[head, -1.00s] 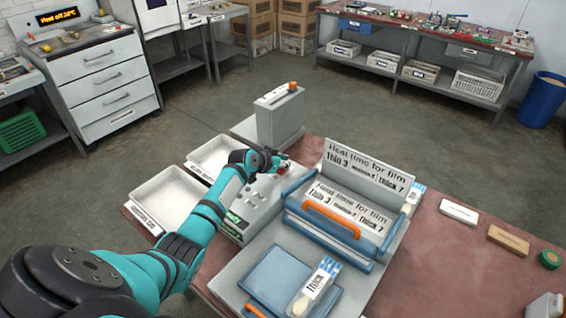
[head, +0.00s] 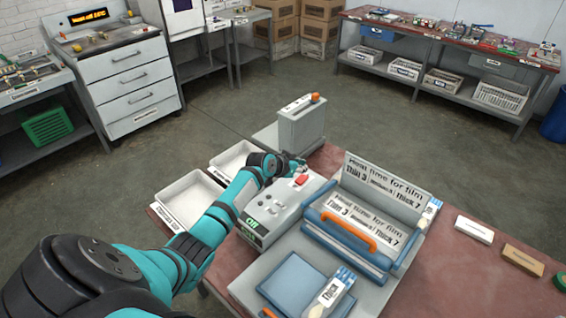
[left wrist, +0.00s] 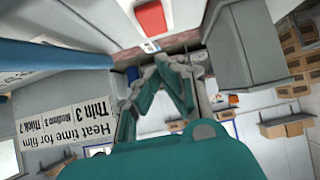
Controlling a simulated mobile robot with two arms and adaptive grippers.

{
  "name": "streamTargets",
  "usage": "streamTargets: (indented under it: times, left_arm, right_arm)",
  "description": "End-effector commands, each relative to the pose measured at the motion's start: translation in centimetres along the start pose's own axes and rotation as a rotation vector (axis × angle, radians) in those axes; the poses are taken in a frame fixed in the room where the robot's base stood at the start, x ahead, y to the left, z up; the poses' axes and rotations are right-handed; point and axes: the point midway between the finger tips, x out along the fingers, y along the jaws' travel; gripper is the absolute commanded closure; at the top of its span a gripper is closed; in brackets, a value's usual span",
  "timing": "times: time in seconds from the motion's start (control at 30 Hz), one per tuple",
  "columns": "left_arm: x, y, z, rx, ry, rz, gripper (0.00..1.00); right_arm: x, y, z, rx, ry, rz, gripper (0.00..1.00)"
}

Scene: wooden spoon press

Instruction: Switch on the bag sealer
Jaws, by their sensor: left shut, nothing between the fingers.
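The bag sealer has a grey control box (head: 275,212) with a red rocker switch (head: 301,180) near its far end, knobs and small green lit displays (head: 250,223). Its blue press (head: 345,243) with an orange handle (head: 349,231) stands to the right. My left gripper (head: 299,165) is shut and empty, just beyond the red switch, apart from it as far as I can tell. In the left wrist view the red switch (left wrist: 151,18) lies at the top, past the shut fingertips (left wrist: 167,62). My right gripper is not in view.
A tall grey box with an orange knob (head: 302,122) stands close behind my left gripper. White trays (head: 188,200) lie left of my arm. A blue pad (head: 302,284) and a labelled packet (head: 331,290) are in front. Small blocks (head: 474,230) lie on the right.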

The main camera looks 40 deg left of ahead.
Motion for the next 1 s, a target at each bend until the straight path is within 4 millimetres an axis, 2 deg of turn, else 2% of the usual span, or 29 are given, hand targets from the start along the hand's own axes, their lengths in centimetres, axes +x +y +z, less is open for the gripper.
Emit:
streamTargets:
  times: [0.03, 0.3, 0.5, 0.7, 1.0]
  left_arm:
    - [-1.1, -0.2, 0.6, 0.005, -0.002, -0.002, 1.0]
    - [-6.3, -0.2, 0.5, 0.004, 0.001, -0.003, 1.0]
    - [-8.9, -0.2, 0.4, 0.002, 0.001, -0.003, 1.0]
    - [-9.8, -0.1, 0.3, 0.001, 0.002, -0.003, 1.0]
    - [-9.7, -0.2, 0.3, 0.001, 0.003, -0.002, 1.0]
  right_arm:
    - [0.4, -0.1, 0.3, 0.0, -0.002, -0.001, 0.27]
    - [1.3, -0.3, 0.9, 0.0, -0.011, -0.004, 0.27]
    - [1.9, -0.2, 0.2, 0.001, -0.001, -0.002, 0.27]
    - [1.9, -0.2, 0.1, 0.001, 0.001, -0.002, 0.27]
    - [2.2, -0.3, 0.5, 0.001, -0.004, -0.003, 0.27]
